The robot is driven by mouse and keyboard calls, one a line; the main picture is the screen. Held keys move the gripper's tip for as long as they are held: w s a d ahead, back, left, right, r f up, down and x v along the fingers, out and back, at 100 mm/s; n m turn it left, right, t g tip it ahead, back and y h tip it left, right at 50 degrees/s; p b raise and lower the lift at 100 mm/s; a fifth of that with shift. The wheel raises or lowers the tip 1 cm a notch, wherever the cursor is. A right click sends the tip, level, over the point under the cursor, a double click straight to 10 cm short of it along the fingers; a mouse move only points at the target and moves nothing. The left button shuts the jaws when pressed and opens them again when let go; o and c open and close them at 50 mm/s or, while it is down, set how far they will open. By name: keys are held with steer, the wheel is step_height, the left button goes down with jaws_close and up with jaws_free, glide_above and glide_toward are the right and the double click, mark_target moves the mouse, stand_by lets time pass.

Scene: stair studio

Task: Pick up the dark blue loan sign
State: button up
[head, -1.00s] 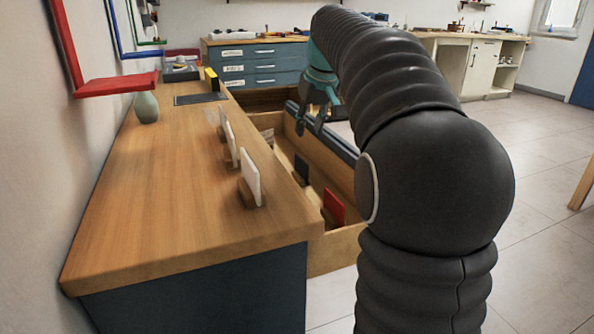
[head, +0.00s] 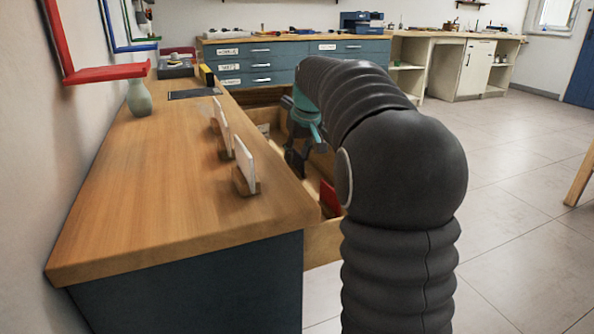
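My gripper (head: 295,163) reaches down into the open drawer beside the wooden counter. Its dark fingers are small and partly lost against the drawer, so I cannot tell whether they are open or shut. I cannot make out a dark blue loan sign now; the gripper and arm cover part of the drawer. A red sign (head: 329,197) stands in the near part of the drawer (head: 322,243), partly hidden by my arm.
White signs in wooden holders stand along the counter (head: 160,215); the nearest (head: 245,165) is close to the drawer. A pale green vase (head: 140,98) stands by the wall. Blue drawer cabinets (head: 265,62) stand behind.

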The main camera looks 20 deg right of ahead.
mark_target(297, 152)
steer(key=shift+f, duration=0.2)
jaws_close()
step_height(297, 152, up, 10)
steer(key=p, duration=0.2)
steer(key=shift+w+p, duration=0.1)
steer(key=shift+p, duration=0.2)
